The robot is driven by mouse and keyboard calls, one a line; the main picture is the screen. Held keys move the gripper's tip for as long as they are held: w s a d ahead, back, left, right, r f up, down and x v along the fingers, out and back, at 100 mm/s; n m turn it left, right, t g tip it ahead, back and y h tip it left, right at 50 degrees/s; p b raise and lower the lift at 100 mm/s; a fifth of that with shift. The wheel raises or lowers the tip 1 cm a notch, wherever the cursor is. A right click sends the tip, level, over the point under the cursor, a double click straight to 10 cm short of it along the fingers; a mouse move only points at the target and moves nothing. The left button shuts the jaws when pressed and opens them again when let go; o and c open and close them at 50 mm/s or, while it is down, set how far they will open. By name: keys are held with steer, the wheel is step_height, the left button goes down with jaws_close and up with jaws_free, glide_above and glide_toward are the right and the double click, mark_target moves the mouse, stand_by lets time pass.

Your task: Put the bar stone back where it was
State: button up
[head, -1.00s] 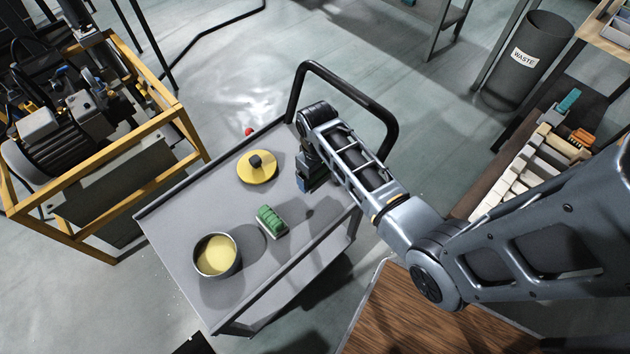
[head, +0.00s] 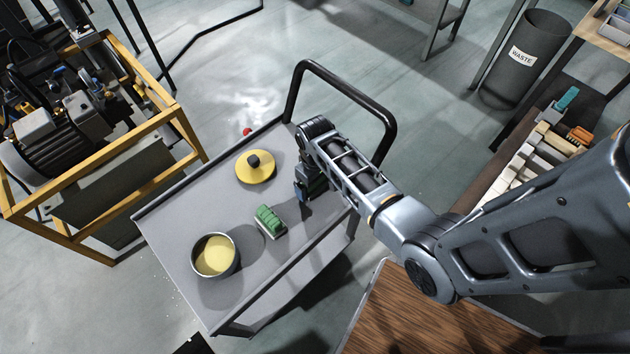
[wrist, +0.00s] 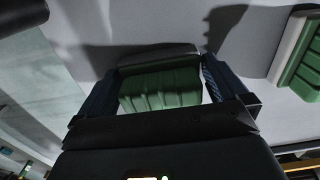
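My gripper (wrist: 160,95) is at the far right part of the grey trolley top (head: 200,195), low over it. In the wrist view its fingers stand on both sides of a green ribbed block with a pale grey edge (wrist: 160,88), which I take to be the bar stone; they appear closed on it. In the head view my arm mostly hides this block. A similar green ribbed block on a pale base (head: 269,221) lies on the trolley left of my gripper; it also shows in the wrist view (wrist: 302,65). Contact between the held block and trolley is unclear.
A pot of pale yellow contents (head: 215,257) stands at the trolley's near left. A yellow disc with a dark knob (head: 254,167) lies further back. The black trolley handle (head: 345,85) rises behind my gripper. Bare trolley top lies between these things.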

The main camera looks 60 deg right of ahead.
step_height(320, 180, up, 12)
steer(key=shift+r+p, duration=0.2)
steer(key=shift+p, duration=0.25)
steer(key=s+a+n+t+h, duration=0.2)
steer(key=s+a+t, duration=0.5)
steer(key=s+a, duration=0.5)
steer(key=s+a+r+t, duration=0.2)
steer(key=s+r, duration=0.1)
steer(key=r, duration=0.5)
steer(key=s+a+r+t+y, duration=0.1)
steer(key=s+a+r+t, duration=0.1)
steer(key=r, duration=0.6)
steer(key=s+a+r+n+t+y, duration=0.1)
steer(key=s+a+r+t, duration=0.2)
steer(key=s+r, duration=0.3)
step_height(320, 180, up, 3)
steer(key=shift+s+f+t, duration=0.15)
steer(key=shift+s+t, duration=0.05)
steer(key=shift+t, duration=0.3)
